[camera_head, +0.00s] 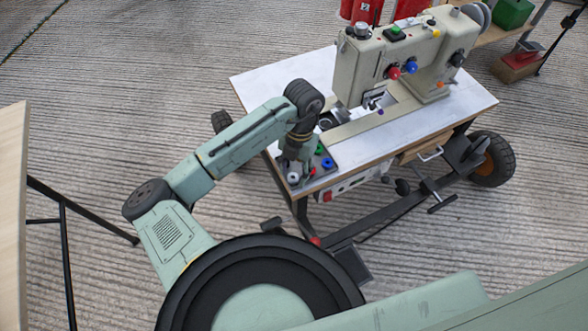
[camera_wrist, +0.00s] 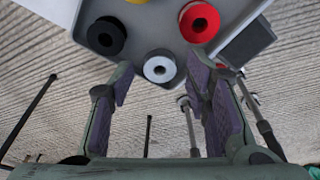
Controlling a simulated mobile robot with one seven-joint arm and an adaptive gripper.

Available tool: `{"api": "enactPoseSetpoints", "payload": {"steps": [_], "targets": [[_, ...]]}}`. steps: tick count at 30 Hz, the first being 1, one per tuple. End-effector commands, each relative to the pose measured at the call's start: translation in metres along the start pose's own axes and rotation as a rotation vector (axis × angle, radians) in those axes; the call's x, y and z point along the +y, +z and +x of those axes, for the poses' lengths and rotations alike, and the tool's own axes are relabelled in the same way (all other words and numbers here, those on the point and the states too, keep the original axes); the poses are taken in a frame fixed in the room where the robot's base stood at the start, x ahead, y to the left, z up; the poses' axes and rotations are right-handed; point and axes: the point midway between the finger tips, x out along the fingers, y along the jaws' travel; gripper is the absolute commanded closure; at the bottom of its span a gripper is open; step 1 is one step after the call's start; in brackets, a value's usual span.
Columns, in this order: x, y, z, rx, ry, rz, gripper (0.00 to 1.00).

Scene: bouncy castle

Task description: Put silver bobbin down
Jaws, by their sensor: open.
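The silver bobbin (camera_wrist: 159,69) shows in the wrist view as a pale disc with a dark centre hole, at the near edge of a grey tray (camera_wrist: 150,38). My gripper (camera_wrist: 158,80) is open, its purple-padded fingers on either side of the bobbin's near side. A gap shows between each finger and the bobbin. In the head view, a pale bobbin (camera_head: 293,178) sits at the front left corner of the tray, and my gripper (camera_head: 294,166) points down over that corner. Part of the tray is hidden behind my arm.
The wrist view shows a black bobbin (camera_wrist: 106,36) to the left and a red bobbin (camera_wrist: 199,21) to the right. In the head view, blue (camera_head: 327,163) and green (camera_head: 320,149) bobbins are nearby. A sewing machine (camera_head: 400,60) stands on the wheeled table (camera_head: 440,115).

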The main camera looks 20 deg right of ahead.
Motion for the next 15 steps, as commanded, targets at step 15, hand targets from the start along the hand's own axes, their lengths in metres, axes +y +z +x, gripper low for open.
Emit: {"api": "enactPoseSetpoints", "payload": {"steps": [15], "targets": [[0.001, 0.000, -0.096, -0.002, 0.006, 0.001, 0.55]]}}
